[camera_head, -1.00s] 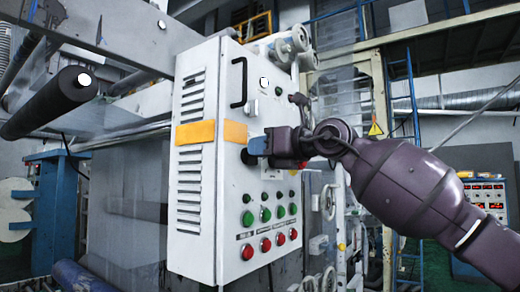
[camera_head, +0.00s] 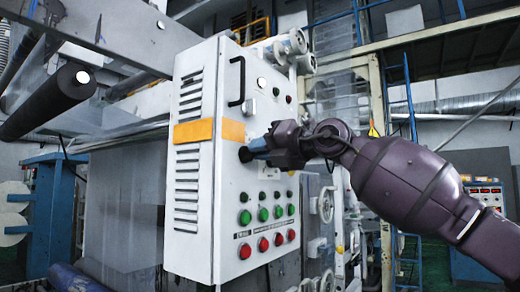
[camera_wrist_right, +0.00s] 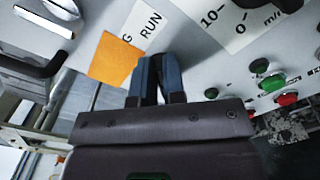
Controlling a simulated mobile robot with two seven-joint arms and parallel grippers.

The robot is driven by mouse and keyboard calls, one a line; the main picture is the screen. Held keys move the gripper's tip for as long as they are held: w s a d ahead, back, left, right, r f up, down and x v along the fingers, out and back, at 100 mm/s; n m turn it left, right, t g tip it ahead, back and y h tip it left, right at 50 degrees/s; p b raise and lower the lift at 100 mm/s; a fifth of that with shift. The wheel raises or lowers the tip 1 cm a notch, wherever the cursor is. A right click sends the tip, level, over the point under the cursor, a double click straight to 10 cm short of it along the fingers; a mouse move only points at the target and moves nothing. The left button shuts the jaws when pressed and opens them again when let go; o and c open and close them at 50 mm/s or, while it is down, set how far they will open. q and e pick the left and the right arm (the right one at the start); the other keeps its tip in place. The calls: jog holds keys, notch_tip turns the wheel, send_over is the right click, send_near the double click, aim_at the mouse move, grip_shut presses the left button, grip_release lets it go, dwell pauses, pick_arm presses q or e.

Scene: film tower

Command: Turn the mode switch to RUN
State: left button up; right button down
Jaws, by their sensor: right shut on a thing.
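The mode switch (camera_head: 245,155) is on the front of a white control cabinet, just below the orange strip. Only a dark bit of it shows beside the fingertips; its pointer direction is hidden. My right gripper (camera_head: 257,147) is at the panel, its blue fingers shut on the switch. In the right wrist view the fingers (camera_wrist_right: 157,75) point at the panel, close together. A RUN label (camera_wrist_right: 150,31) lies just beyond the tips, turned in the picture, with a letter G at its left. My left gripper is not in view.
The white cabinet (camera_head: 190,235) has a black handle (camera_head: 237,82) above the switch. Rows of green buttons (camera_head: 264,214) and red buttons (camera_head: 263,244) sit below. A dark roller (camera_head: 60,88) is at the left. A blue ladder (camera_head: 410,110) stands behind my right arm.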

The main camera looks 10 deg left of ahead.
dwell(0.6)
jog(key=c, duration=1.2)
grip_release()
jog(key=shift+d, duration=0.1)
jog(key=b+v, duration=0.2)
jog(key=v, duration=0.8)
jog(key=shift+s+d, duration=0.15)
jog(key=shift+d, duration=0.15)
